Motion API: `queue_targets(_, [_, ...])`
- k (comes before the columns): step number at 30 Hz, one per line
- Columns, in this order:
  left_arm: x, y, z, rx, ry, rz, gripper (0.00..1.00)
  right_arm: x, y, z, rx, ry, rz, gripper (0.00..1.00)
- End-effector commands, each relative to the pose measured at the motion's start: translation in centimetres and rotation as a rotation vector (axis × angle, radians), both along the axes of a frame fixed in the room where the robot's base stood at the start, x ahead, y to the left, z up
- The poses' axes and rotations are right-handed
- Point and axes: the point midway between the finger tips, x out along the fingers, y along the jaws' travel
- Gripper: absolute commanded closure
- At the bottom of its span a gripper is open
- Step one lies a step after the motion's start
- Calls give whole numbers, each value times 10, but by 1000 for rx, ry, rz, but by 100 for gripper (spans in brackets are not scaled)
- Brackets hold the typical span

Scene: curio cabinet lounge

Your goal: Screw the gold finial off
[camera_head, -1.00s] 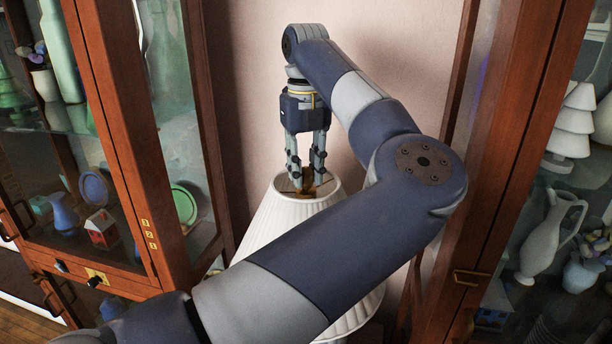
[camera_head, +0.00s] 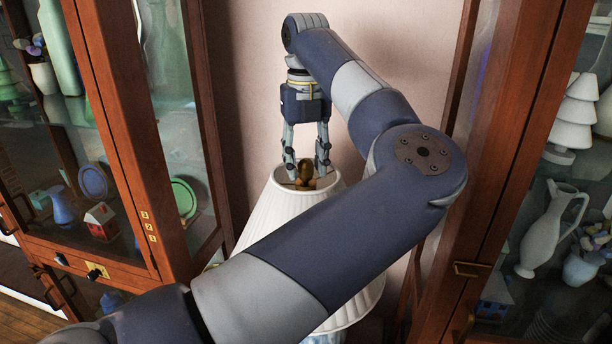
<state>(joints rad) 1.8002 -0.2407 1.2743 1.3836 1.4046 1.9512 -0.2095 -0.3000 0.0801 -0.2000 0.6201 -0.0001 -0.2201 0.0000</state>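A white pleated lampshade (camera_head: 275,215) stands between two cabinets, partly hidden behind my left arm. The gold finial (camera_head: 306,170) shows at the shade's top opening. My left gripper (camera_head: 306,177) points down over the opening, its two fingers spread on either side of the finial. Gaps show between the fingers and the finial, so it looks open and not holding it. The fingertips are at about the level of the shade's rim. My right gripper is not in view.
A wooden glass cabinet (camera_head: 120,130) with vases and plates stands at left. Another wooden cabinet (camera_head: 500,150) with a white pitcher (camera_head: 548,235) stands at right. A plain pinkish wall (camera_head: 250,90) is close behind the lamp.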

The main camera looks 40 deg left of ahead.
Motion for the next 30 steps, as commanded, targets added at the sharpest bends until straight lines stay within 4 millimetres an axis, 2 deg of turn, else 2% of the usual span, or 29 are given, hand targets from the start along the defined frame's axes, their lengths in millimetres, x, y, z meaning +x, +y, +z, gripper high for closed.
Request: queue_targets(30, [0, 0, -2, 1, 0, -730, 60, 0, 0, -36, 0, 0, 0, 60])
